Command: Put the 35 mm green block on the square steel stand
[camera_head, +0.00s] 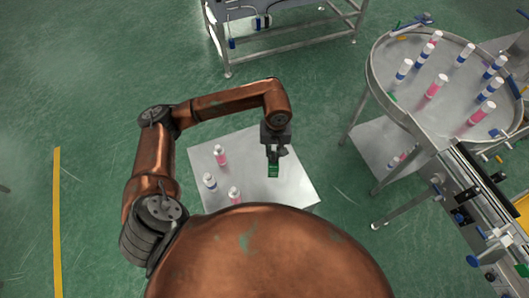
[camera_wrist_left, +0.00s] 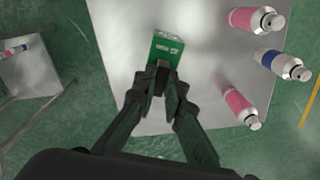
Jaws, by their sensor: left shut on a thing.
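The green block (camera_head: 273,171) is at the tips of my left gripper (camera_head: 273,154), over the square steel stand (camera_head: 296,187). In the left wrist view the block (camera_wrist_left: 167,48), with pale lettering on its face, sits between the fingertips of my left gripper (camera_wrist_left: 164,78). The gripper is shut on it. The bare steel top (camera_wrist_left: 205,75) shows behind and around the block. I cannot tell whether the block touches the top or hangs a little above it. My right gripper is not in view.
Pink cans (camera_head: 220,156) and (camera_head: 235,195) and a blue can (camera_head: 210,182) stand on the left part of the stand. A round table (camera_head: 440,112) with several cans and a conveyor (camera_head: 478,190) are to the right. The stand's right part is clear.

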